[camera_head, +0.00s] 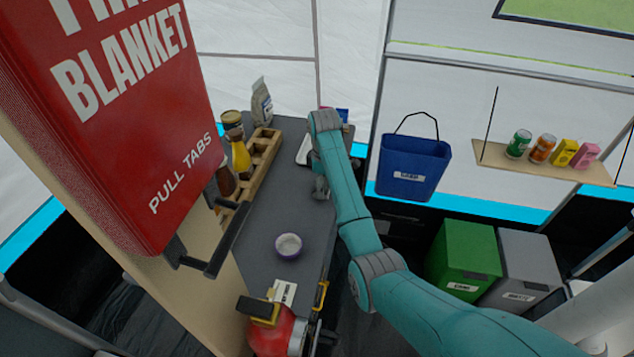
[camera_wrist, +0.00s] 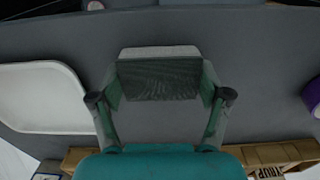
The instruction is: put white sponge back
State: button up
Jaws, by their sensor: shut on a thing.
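My gripper (camera_wrist: 160,84) is shut on the white sponge (camera_wrist: 160,53), which shows a pale edge and a dark, rough-looking face between the fingers in the wrist view. It is over the grey counter; whether the sponge touches the counter I cannot tell. In the head view my gripper (camera_head: 320,188) is over the counter's right side, and the sponge is hard to make out there. A white tray (camera_wrist: 40,98) lies left of my gripper in the wrist view; it also shows, partly hidden by my arm, in the head view (camera_head: 303,151).
A wooden rack (camera_head: 262,155) with bottles lines the left edge. A blue bucket (camera_head: 413,166) hangs at right. A red fire blanket box (camera_head: 125,130) blocks the left foreground. Mid-counter is clear.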

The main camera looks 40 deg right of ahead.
jog(key=shift+f, duration=0.1)
jog(key=o, duration=1.3)
